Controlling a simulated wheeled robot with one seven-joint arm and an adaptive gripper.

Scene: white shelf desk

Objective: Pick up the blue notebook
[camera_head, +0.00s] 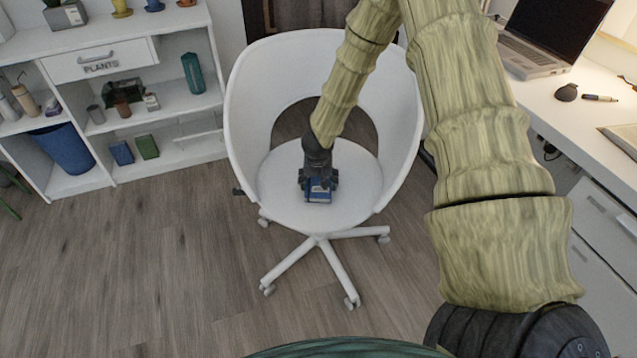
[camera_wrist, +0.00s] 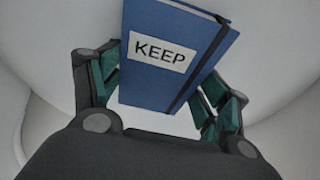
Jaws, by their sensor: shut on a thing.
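The blue notebook (camera_head: 319,194) is at the white chair's seat in the head view, mostly hidden by my gripper (camera_head: 318,187). In the wrist view the blue notebook (camera_wrist: 187,80) has a white label reading KEEP and a dark elastic band along its right side. My gripper (camera_wrist: 160,92) is shut on it, with green-padded fingers on its left and right sides. I cannot tell whether the notebook touches the seat or is slightly above it.
The white chair (camera_head: 277,187) stands on a wood floor. A white shelf (camera_head: 185,125) with several objects is at the left, including a blue bin (camera_head: 63,149). A white desk (camera_head: 560,110) with a laptop (camera_head: 540,45) is at the right. Floor left of the chair is clear.

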